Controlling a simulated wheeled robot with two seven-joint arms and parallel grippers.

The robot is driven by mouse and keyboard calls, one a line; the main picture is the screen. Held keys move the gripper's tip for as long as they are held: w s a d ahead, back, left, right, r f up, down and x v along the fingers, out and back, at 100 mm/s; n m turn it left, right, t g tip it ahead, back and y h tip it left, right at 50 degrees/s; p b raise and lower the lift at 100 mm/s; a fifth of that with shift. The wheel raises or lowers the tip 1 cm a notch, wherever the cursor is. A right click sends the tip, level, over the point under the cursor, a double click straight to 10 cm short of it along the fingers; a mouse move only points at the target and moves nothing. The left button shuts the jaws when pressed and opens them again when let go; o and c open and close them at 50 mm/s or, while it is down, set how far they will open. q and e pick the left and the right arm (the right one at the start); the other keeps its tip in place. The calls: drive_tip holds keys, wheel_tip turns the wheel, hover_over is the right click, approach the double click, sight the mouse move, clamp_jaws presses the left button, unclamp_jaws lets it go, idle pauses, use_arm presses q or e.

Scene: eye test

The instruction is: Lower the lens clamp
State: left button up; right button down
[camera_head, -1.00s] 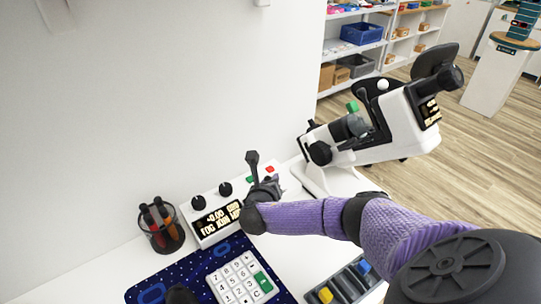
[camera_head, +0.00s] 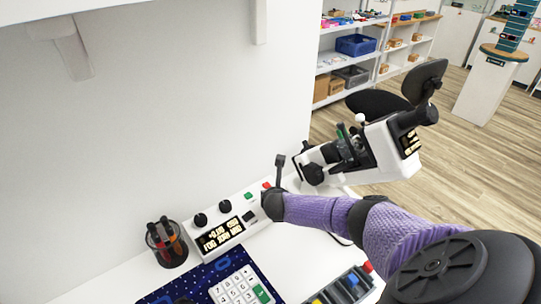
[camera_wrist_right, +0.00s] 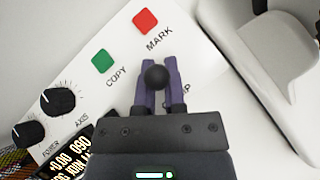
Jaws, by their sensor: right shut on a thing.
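My left gripper is not seen.
The console (camera_head: 222,234) has a lit display, two black knobs, a green button (camera_wrist_right: 103,61) and a red button (camera_wrist_right: 145,21). A pen cup (camera_head: 167,245) stands to its left. A keypad (camera_head: 238,289) lies in front. The wall is close behind.

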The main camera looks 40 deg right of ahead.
drive_tip(key=shift+d+r+m+y, duration=0.1)
drive_tip(key=shift+d+m+y, duration=0.35)
drive_tip(key=shift+y, duration=0.25)
drive_tip(key=shift+d+b, duration=0.2)
drive_tip(key=shift+b, duration=0.1)
drive_tip(key=shift+s+d+f+m+y+b, duration=0.1)
drive_tip(key=shift+d+f+m+y+b, duration=0.1)
drive_tip(key=shift+y+b, duration=0.35)
drive_tip(key=shift+d+f+m+y+b, duration=0.1)
drive_tip(key=shift+f+m+y+b, duration=0.05)
drive_tip(key=shift+y+b, duration=0.35)
drive_tip(key=shift+d+y+b, duration=0.1)
drive_tip(key=shift+y+b, duration=0.25)
drive_tip(key=shift+b, duration=0.3)
drive_tip(key=shift+r, duration=0.1)
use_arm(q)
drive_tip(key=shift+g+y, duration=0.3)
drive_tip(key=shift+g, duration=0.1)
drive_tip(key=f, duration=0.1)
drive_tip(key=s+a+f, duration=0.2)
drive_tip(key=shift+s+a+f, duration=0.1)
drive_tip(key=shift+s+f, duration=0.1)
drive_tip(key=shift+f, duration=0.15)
